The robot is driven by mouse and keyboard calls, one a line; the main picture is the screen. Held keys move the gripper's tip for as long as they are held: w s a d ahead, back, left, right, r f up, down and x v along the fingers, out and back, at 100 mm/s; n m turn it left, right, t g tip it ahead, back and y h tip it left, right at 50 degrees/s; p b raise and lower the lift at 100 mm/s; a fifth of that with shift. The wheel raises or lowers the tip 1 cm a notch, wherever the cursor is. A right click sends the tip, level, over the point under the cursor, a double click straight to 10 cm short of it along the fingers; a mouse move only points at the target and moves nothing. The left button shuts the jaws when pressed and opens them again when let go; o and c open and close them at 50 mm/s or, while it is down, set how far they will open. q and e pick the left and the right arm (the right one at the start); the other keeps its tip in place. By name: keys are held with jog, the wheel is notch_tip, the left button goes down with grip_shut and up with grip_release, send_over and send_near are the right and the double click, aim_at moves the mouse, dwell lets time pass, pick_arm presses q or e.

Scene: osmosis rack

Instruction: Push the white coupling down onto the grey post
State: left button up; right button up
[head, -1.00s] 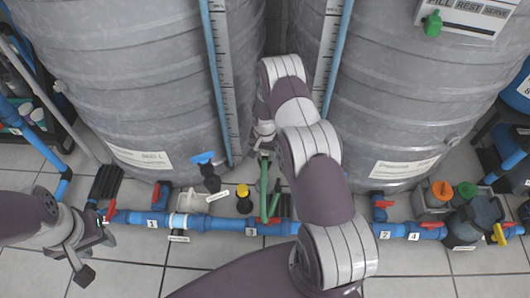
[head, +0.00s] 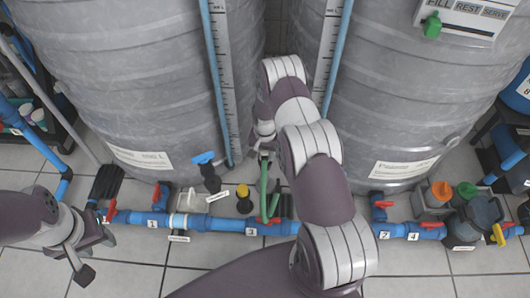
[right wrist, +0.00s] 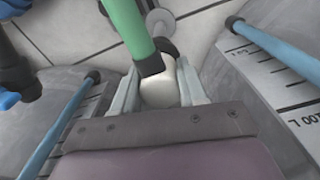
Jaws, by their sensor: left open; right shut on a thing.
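The white coupling (right wrist: 158,88) is between the fingers of my right gripper (right wrist: 160,92) in the right wrist view. A green hose (right wrist: 128,25) with a dark end runs to it. A round grey piece (right wrist: 160,22), possibly the grey post, shows just beyond the coupling; a dark part lies between them, and I cannot tell whether they touch. In the head view my right gripper (head: 265,138) is small and partly covered by my arm, between the two tanks. The green hose (head: 263,185) hangs below it. My left gripper (head: 92,255) is open and empty at lower left.
Two large grey tanks (head: 140,80) (head: 420,90) flank my right arm, with blue sight tubes (head: 215,85) and scales. A blue pipe (head: 215,224) with red valves runs along the floor in front. A yellow-capped black fitting (head: 243,197) stands behind the pipe.

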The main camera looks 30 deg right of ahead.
jog(key=shift+f, duration=0.4)
jog(key=o, duration=1.1)
notch_tip(320, 180, up, 12)
jog(key=p, duration=0.5)
jog(key=shift+p, duration=0.4)
jog(key=shift+r, duration=0.35)
